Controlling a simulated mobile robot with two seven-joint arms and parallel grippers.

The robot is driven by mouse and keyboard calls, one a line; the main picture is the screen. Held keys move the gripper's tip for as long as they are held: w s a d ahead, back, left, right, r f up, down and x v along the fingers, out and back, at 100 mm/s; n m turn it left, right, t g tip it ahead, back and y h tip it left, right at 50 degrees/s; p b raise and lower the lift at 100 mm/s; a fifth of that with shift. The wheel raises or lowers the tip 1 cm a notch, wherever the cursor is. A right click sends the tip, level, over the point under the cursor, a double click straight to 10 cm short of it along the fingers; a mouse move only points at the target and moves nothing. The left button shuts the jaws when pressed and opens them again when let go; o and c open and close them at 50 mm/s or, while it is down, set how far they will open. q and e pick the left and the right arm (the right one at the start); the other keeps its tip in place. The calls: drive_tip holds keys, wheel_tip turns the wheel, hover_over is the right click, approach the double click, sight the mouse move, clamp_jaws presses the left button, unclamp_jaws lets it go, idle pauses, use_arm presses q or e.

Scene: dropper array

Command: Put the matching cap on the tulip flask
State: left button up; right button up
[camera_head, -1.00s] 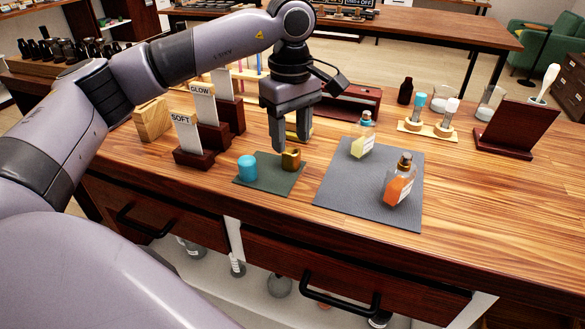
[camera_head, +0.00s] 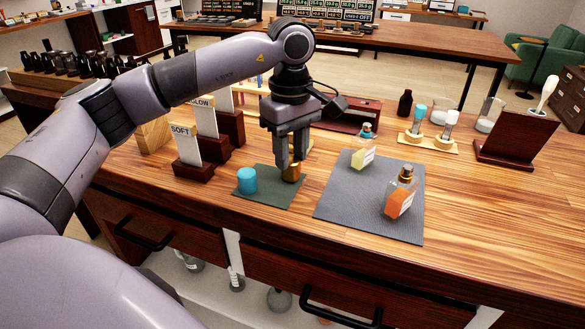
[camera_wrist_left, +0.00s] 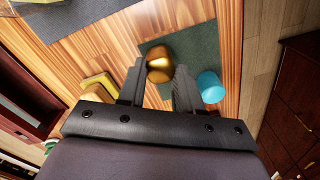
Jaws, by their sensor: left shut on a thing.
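My left gripper (camera_head: 289,162) is shut on a gold cap (camera_head: 291,175) at the right part of a small dark green mat (camera_head: 268,200). In the left wrist view the gold cap (camera_wrist_left: 159,68) sits between the fingertips. A blue cap (camera_head: 247,180) stands apart on the same mat, and it also shows in the left wrist view (camera_wrist_left: 210,86). Two glass flasks stand on a grey mat (camera_head: 340,202) to the right: one with yellow liquid (camera_head: 361,158) and a teal collar, one with orange liquid (camera_head: 398,202) and a gold-and-black neck. Which is the tulip flask I cannot tell.
Sign stands (camera_head: 188,172) with SOFT and GLOW cards are left of the caps. A dark red box (camera_head: 347,112) is behind the gripper. A wooden dropper rack (camera_head: 428,143) and a dark red stand (camera_head: 517,140) are at the back right. The front right counter is clear.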

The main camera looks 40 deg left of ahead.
sight(292, 159)
use_arm(q)
drive_tip(key=shift+r+p, duration=1.55)
drive_tip(key=shift+r, duration=0.7)
use_arm(e)
wheel_tip(292, 159, up, 3)
drive_tip(key=shift+r, duration=0.2)
